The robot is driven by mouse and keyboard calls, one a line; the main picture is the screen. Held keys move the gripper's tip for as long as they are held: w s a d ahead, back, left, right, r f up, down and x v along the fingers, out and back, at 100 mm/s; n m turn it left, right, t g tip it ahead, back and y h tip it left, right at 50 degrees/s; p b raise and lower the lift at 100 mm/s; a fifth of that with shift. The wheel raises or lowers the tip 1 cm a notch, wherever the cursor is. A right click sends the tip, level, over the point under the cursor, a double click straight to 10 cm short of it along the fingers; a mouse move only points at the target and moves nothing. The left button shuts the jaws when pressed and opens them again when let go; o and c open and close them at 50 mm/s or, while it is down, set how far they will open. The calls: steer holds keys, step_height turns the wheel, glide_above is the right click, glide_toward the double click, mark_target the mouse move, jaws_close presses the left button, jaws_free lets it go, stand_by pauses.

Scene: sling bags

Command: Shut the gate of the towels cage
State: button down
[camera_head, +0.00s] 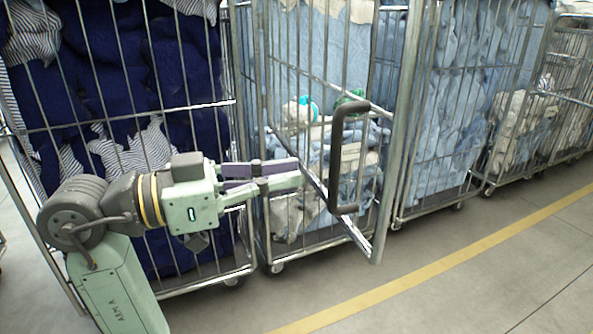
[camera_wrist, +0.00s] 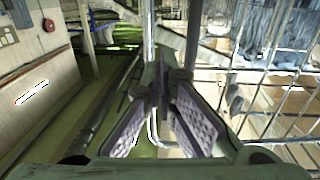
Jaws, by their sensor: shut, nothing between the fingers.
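The open gate (camera_head: 394,130) is a grey metal frame standing out from a cage (camera_head: 262,215) of light blue and pale cloths, which look like towels. No label is readable. A dark, bracket-shaped handle (camera_head: 338,160) is on the gate. My gripper (camera_head: 299,174) is shut and empty, reaching from the left with its fingertips just left of the handle. Whether it touches the gate is unclear. In the wrist view, the fingers of my gripper (camera_wrist: 165,78) converge near upright metal bars, and wire mesh (camera_wrist: 285,100) lies to the right.
A cage of dark blue cloth (camera_head: 130,110) stands at the left, behind my arm. More cages (camera_head: 465,110) of pale cloth line the right. A yellow floor line (camera_head: 440,265) crosses the clear grey floor in front. In the wrist view, a wall (camera_wrist: 40,80) is at the left.

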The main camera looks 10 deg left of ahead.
steer(key=p, duration=0.3)
glide_toward(378, 161)
steer(key=x, duration=0.5)
steer(key=shift+d+r, duration=0.1)
steer(key=shift+d, duration=0.15)
steer(key=shift+p+x, duration=0.3)
steer(key=shift+x, duration=0.5)
